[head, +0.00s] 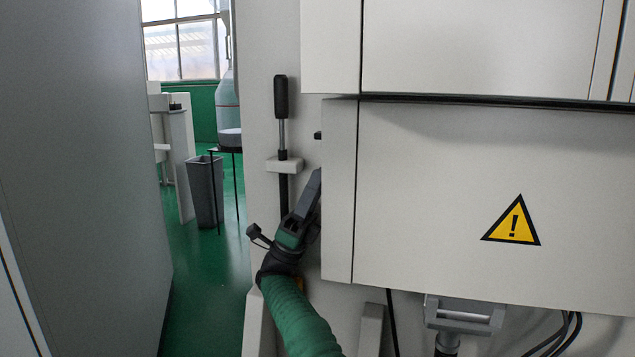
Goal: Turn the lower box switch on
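The lower box (430,200) is a pale grey cabinet with a yellow warning triangle (514,224) on its front. A small black knob (317,135) sticks out at its left side. Left of it a lever with a black handle (281,97) stands upright in a pale bracket on the grey panel. I cannot tell which of these is the switch. My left gripper (313,182), on a green arm, points up beside the box's left edge, below the knob. Its fingers are seen edge-on, so their opening and any contact are unclear. My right gripper is out of view.
An upper box (480,45) overhangs the lower one. A large grey cabinet (80,180) fills the left. Between them lies green floor (205,280) with a grey bin (204,190). Below the lower box are a metal fitting (464,315) and black cables (562,335).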

